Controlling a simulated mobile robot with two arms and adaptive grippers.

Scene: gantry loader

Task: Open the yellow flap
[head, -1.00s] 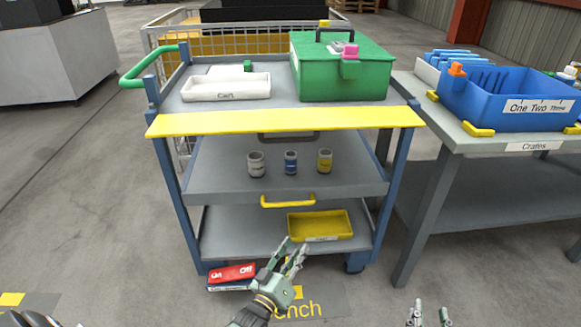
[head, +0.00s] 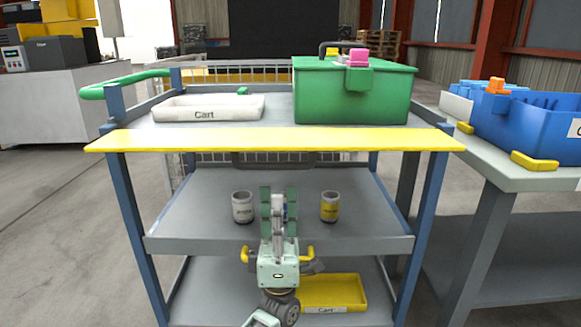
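The yellow flap (head: 350,139) is a long, flat strip along the front edge of the cart's top (head: 275,106). It looks roughly level and reaches past both front posts. My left gripper (head: 279,200) points up and away in front of the cart's middle shelf, below the flap and apart from it. Its two green fingertips are spread with a gap between them. It hides most of a blue cup behind it and the middle of a yellow handle (head: 309,252). A dark handle (head: 272,159) shows under the flap. My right gripper is out of view.
A white tray (head: 180,113) and a green box (head: 350,98) stand on the cart's top. A grey cup (head: 242,208) and a yellow cup (head: 330,207) stand on the middle shelf. A yellow tray (head: 340,291) lies below. A side table (head: 545,179) with a blue crate (head: 535,130) is at right.

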